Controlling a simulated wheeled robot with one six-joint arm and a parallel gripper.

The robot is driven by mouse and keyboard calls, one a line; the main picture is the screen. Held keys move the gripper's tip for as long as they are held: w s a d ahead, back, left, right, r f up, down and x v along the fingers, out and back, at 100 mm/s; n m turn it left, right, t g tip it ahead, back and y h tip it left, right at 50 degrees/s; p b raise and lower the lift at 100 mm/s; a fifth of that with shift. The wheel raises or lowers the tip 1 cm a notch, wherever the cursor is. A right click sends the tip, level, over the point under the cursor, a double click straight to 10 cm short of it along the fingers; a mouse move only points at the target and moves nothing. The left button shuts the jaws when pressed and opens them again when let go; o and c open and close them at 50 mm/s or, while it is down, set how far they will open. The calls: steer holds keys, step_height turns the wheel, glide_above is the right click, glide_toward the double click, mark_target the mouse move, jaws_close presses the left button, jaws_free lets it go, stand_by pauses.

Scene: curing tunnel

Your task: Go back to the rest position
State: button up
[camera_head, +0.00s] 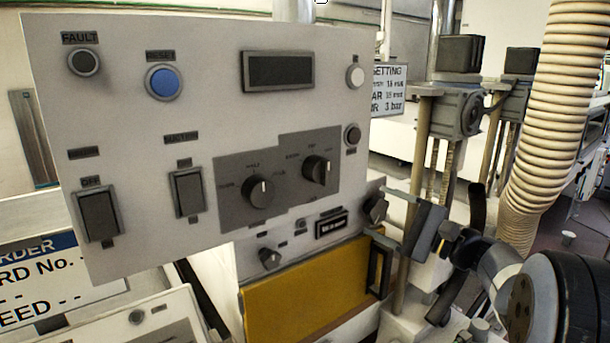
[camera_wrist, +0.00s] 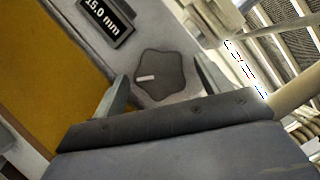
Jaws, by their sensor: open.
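My gripper (camera_head: 387,216) is at the right end of the small lower panel in the head view, close to a dark knob (camera_head: 375,208). In the wrist view the two fingers of my gripper (camera_wrist: 162,88) stand apart, one on each side of the lobed dark knob (camera_wrist: 160,75). The knob has a white pointer mark. I cannot tell whether the fingers touch it. A display (camera_wrist: 104,18) beside the knob reads 15.0 mm; it also shows in the head view (camera_head: 331,226).
A large control panel (camera_head: 215,125) with a blue button (camera_head: 163,82), switches and knobs fills the left. A yellow panel (camera_head: 305,295) with a dark handle (camera_head: 378,270) lies below. Metal posts and a ribbed hose (camera_head: 555,100) stand at the right. A setting sign (camera_head: 390,90) hangs behind.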

steer(key=n+g+h, duration=0.1)
steer(key=n, duration=0.3)
steer(key=shift+r, duration=0.15)
steer(key=n+g+h, duration=0.1)
steer(key=n, duration=0.2)
steer(key=shift+r+n, duration=0.1)
steer(key=shift+n, duration=0.2)
steer(key=n+h, duration=0.2)
steer(key=n, duration=0.1)
steer(key=shift+r+n, duration=0.15)
steer(key=shift+n, duration=0.15)
steer(key=shift+n+h, duration=0.6)
steer(key=shift+n, duration=0.4)
steer(key=shift+s+a, duration=0.1)
